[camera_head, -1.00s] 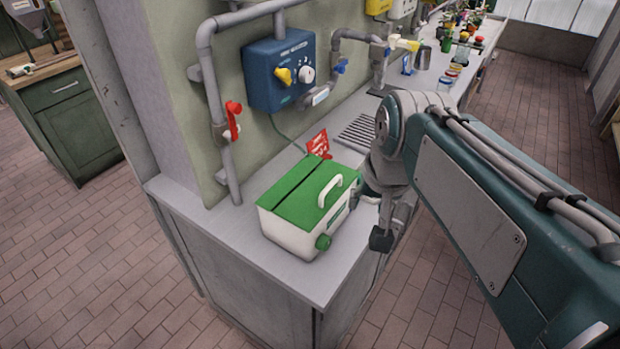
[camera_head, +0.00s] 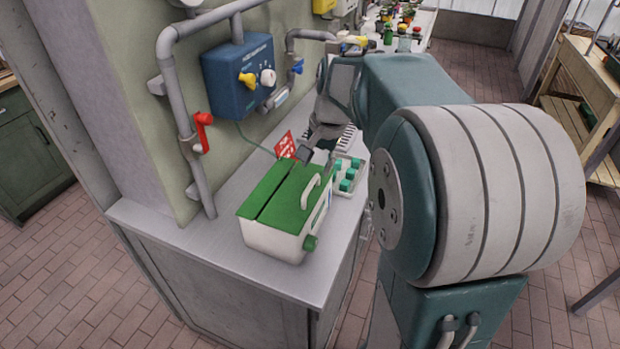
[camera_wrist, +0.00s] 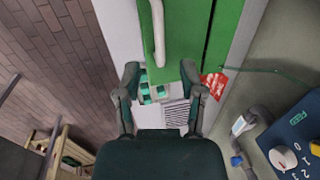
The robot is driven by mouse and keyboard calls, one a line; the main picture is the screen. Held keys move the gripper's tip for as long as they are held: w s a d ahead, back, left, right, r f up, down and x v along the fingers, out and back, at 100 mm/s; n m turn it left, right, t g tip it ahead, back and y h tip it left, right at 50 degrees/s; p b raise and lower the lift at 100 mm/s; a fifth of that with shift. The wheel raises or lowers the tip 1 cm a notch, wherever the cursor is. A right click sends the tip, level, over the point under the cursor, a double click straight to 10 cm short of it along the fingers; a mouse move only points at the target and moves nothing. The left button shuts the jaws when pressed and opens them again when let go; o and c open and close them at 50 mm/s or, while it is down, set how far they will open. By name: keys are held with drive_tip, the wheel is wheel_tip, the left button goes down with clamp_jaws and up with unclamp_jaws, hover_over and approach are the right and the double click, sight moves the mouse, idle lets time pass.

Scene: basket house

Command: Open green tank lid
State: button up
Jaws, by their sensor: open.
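The tank (camera_head: 268,238) is a white box with a green lid (camera_head: 283,196) on the counter near its front corner. The lid looks closed, and a pale handle (camera_head: 311,189) stands on it. A green knob (camera_head: 310,243) is on the tank's lower right corner. My gripper (camera_head: 316,160) is behind the tank, near the lid's far end. In the wrist view my gripper (camera_wrist: 164,84) is open and empty. Its fingers point toward the green lid (camera_wrist: 186,28), and the white handle (camera_wrist: 157,35) lies ahead between them. I cannot tell its exact height above the lid.
A tray with green blocks (camera_head: 349,174) stands just behind and right of the tank. A red sign (camera_head: 285,146) is behind it. A blue control box (camera_head: 239,77) and grey pipes with a red valve handle (camera_head: 203,130) are on the wall. Counter front is clear.

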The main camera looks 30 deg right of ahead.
sight(312, 183)
drive_tip(key=f, duration=0.5)
drive_tip(key=shift+w+a+f, duration=0.15)
drive_tip(key=shift+w+a, duration=0.2)
drive_tip(key=shift+w, duration=0.05)
clamp_jaws()
